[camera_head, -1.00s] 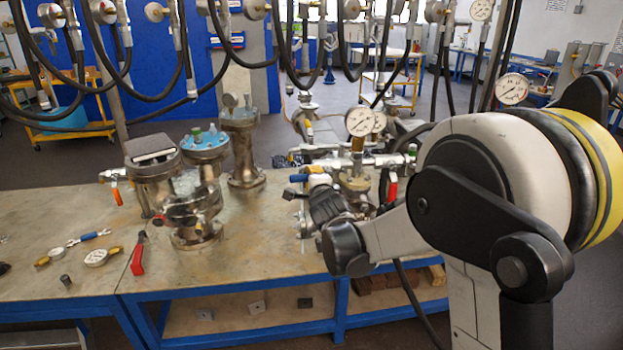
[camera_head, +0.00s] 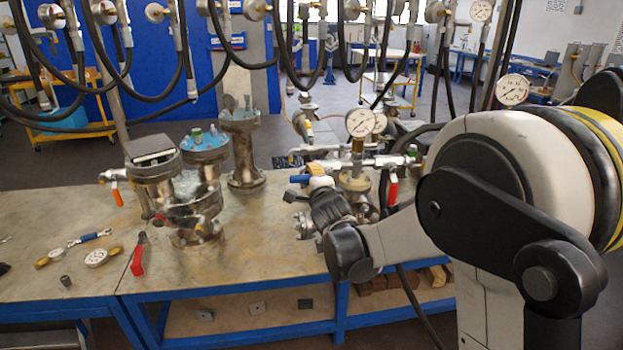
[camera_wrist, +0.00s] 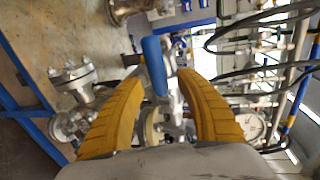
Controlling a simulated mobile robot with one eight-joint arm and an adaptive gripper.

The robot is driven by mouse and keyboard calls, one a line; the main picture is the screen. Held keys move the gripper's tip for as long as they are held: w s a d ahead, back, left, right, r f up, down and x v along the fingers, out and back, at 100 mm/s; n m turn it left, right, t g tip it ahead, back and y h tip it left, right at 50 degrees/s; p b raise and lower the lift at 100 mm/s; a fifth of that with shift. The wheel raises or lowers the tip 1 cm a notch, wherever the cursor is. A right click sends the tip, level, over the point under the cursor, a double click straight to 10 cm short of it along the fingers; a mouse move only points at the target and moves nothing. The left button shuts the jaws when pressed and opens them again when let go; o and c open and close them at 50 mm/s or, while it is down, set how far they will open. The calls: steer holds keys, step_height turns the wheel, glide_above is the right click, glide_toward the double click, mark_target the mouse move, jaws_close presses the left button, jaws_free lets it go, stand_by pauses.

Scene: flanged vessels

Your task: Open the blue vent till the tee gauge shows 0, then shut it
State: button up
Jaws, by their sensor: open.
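The blue vent handle (camera_head: 299,179) sits at the left end of the pipe tee, just left of my gripper (camera_head: 318,183). In the wrist view the blue handle (camera_wrist: 153,65) lies between the tips of my gripper's yellow fingers (camera_wrist: 160,76), with a gap on the right; contact on the left is unclear. The fingers are spread open. The tee gauge (camera_head: 360,122) has a white dial and stands above the pipe; its reading is too small to tell. A white dial, perhaps this gauge, shows lower right in the wrist view (camera_wrist: 250,125).
A red handle (camera_head: 392,193) hangs from the pipe right of the gauge. Flanged vessels (camera_head: 198,190) stand left on the workbench (camera_head: 265,250). Black hoses (camera_head: 235,60) hang above.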

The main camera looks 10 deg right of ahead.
steer(key=s+r, duration=0.2)
steer(key=s, duration=0.8)
steer(key=shift+s, duration=0.35)
stand_by(2.1)
steer(key=w+d+f+g+y, duration=0.25)
steer(key=d+f+g, duration=0.3)
steer(key=f, duration=0.45)
step_height(320, 180, up, 9)
steer(key=w+n+t+y, duration=0.1)
steer(key=w+n+y, duration=0.1)
steer(key=n+y, duration=0.65)
steer(key=shift+m+y, duration=0.3)
steer(key=shift+m, duration=0.15)
steer(key=x, duration=0.5)
steer(key=b+x, duration=0.1)
steer(key=x, duration=0.5)
steer(key=shift+s+a+r, duration=0.1)
steer(key=shift+a+r, duration=0.1)
